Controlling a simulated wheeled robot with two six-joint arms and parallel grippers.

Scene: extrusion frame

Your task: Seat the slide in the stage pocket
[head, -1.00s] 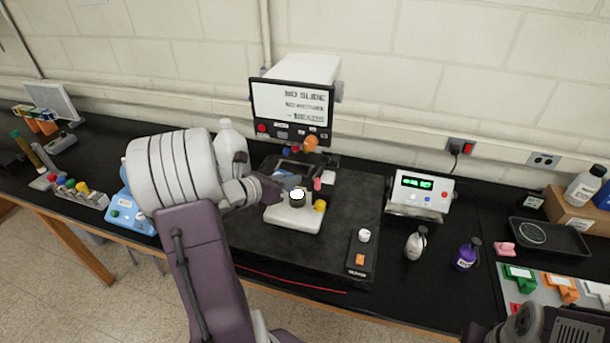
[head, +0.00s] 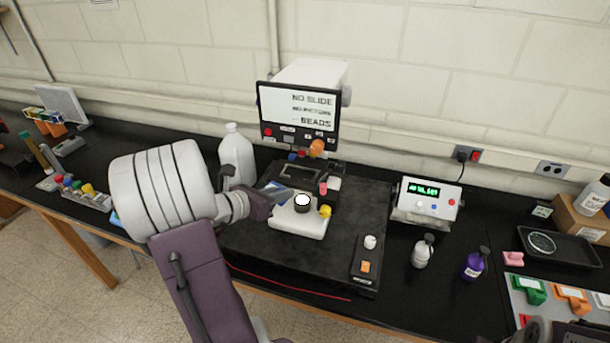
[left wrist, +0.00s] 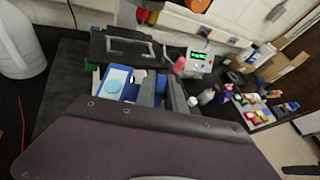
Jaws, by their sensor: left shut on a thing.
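My left gripper (head: 284,195) is shut, just left of the white block with the round lit top (head: 302,203). In the left wrist view its grey fingers (left wrist: 162,92) stand beside a blue and white flat piece with a pale blue disc (left wrist: 116,82), which looks like the slide. Its blue edge shows behind the gripper in the head view (head: 275,186). The fingers hide how it is gripped. The dark stage (head: 298,170) with its framed opening lies behind and right of the gripper; it also shows in the left wrist view (left wrist: 128,42). My right gripper's fingers are out of view.
A white jug (head: 237,157) stands left of the stage, close behind my left arm. A meter (head: 428,198) and small bottles stand to the right.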

